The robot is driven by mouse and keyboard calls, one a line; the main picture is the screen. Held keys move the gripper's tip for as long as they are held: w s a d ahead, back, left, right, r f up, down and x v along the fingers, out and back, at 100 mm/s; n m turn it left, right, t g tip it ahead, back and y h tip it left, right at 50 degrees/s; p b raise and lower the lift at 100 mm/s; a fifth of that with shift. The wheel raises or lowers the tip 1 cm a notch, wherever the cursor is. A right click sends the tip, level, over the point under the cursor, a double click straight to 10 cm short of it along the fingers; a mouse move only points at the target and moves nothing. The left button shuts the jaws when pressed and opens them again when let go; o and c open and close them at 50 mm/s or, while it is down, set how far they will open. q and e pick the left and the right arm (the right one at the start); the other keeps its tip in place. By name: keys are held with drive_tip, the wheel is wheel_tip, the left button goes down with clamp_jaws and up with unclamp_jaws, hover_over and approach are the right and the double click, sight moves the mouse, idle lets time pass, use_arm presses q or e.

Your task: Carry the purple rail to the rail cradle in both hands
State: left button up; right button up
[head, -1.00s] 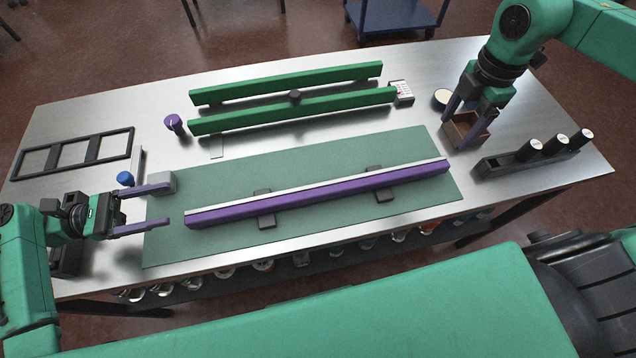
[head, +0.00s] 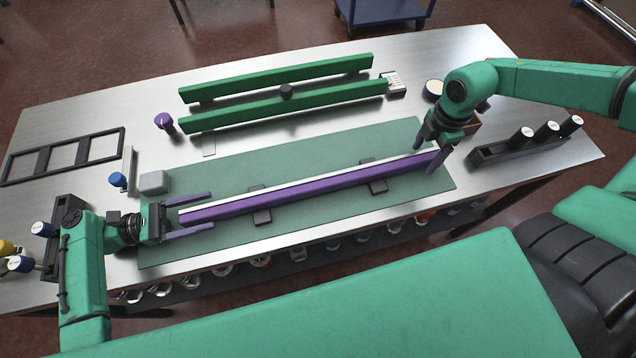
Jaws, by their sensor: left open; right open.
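The purple rail (head: 310,189), with a pale strip along its top, lies on two black supports (head: 261,215) on the green mat. My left gripper (head: 212,211) is open at the rail's left end, one finger on each side of it. My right gripper (head: 424,158) is open at the rail's right end, its fingers pointing down on either side. Whether any finger touches the rail cannot be told. A black frame with crossbars (head: 64,155) lies at the far left; I cannot tell whether it is the rail cradle.
Two green beams (head: 285,105) lie across the back, with a purple-topped knob (head: 163,121) beside them. A grey block (head: 154,182) and a blue knob (head: 117,179) are near my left gripper. A black holder with bottles (head: 500,150) stands at the right.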

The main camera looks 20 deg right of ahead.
use_arm(q)
drive_tip(key=shift+d, duration=0.5)
use_arm(e)
drive_tip(key=shift+f, duration=0.45)
use_arm(q)
clamp_jaws()
use_arm(e)
clamp_jaws()
use_arm(q)
drive_tip(key=shift+r, duration=0.15)
